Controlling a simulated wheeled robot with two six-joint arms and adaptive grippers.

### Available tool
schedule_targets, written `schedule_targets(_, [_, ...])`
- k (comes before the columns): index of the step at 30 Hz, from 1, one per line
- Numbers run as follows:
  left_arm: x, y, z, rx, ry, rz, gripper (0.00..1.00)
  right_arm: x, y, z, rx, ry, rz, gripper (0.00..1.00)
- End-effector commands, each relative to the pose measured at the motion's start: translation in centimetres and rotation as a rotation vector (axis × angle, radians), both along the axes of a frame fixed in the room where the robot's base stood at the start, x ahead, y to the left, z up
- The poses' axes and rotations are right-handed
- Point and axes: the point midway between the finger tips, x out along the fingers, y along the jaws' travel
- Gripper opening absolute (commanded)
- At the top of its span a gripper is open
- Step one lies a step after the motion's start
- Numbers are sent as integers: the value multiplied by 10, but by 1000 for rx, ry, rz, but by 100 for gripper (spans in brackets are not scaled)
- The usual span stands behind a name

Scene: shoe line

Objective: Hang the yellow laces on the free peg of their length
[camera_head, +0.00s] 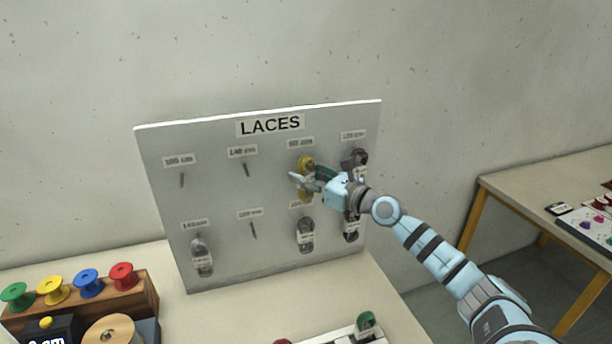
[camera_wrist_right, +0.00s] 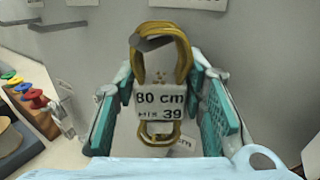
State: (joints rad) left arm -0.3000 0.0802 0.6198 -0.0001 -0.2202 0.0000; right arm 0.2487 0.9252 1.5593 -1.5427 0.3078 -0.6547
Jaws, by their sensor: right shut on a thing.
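The yellow laces (camera_head: 306,163) are a looped bundle with a white tag reading "80 cm" in the right wrist view (camera_wrist_right: 158,102). They are at the third top peg of the white LACES board (camera_head: 225,262). In the wrist view the grey peg (camera_wrist_right: 154,43) shows within the top of their loop. My right gripper (camera_head: 307,181) is shut on the laces around the tag, in front of the board. The label above this peg (camera_head: 301,142) is too small to read surely. Bare pegs show at top left (camera_head: 182,180), top second (camera_head: 246,169) and bottom second (camera_head: 253,230).
Dark laces (camera_head: 306,235) and grey laces (camera_head: 202,257) hang on other pegs. More dark laces (camera_head: 360,156) hang just right of my gripper. A wooden rack (camera_head: 143,287) with coloured spools stands at lower left. Another table (camera_head: 545,175) is at right.

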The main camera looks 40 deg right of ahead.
Motion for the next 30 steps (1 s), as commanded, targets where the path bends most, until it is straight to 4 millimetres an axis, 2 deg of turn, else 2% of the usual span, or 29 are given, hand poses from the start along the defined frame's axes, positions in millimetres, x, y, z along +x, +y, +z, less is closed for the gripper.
schedule_targets(7, [0, 0, 0, 0, 0, 0, 40, 0, 0, 0, 0, -1, -1, 13])
schedule_targets(8, [0, 0, 0, 0, 0, 0, 40, 0, 0, 0, 0, -1, -1, 42])
schedule_targets(12, [0, 0, 0, 0, 0, 0, 40, 0, 0, 0, -1, -1, -1, 61])
schedule_targets(23, [-1, 1, 0, 1, 1, 0, 40, 0, 0, 5, -2, -1, 0, 61])
schedule_targets(26, [-1, 1, 0, 1, 0, 0, 40, 0, 0, 21, -7, -3, 1, 61])
schedule_targets(30, [0, 0, 0, 0, 0, 0, 40, -1, 0, 58, -7, -7, -1, 61])
